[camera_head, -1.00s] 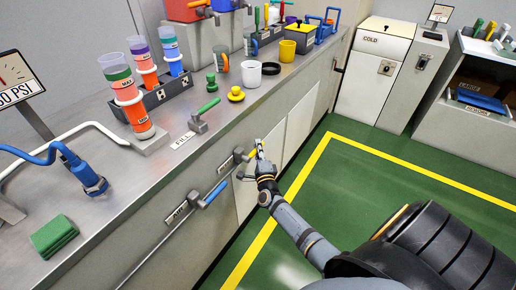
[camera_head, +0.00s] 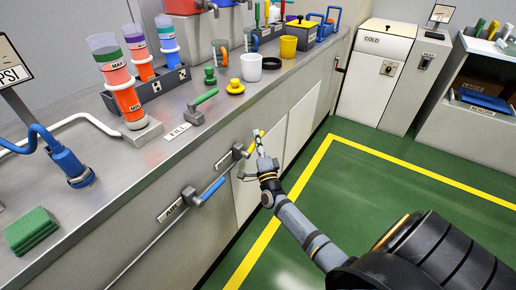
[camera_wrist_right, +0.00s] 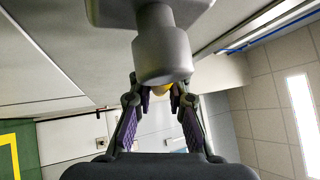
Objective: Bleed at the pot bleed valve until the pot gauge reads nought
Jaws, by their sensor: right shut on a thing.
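My right gripper (camera_head: 259,138) is at the bench front, shut on the yellow valve handle (camera_head: 256,146). In the right wrist view, the yellow handle (camera_wrist_right: 162,89) shows between the fingers, partly hidden by the grey valve body (camera_wrist_right: 162,55). The valve (camera_head: 239,152) has a small label (camera_head: 223,161) beside it, too small to read. A gauge (camera_head: 14,66) stands at the left edge. Only "PSI" and part of its face show, so I cannot tell its reading. My left gripper is out of view.
A blue-handled valve (camera_head: 205,193) labelled AIR sits lower left on the bench front. A green-handled valve (camera_head: 197,112) marked FILL, tubes in a rack (camera_head: 178,85), cups and green pads (camera_head: 32,230) are on the bench top. The green floor (camera_head: 400,180) is clear.

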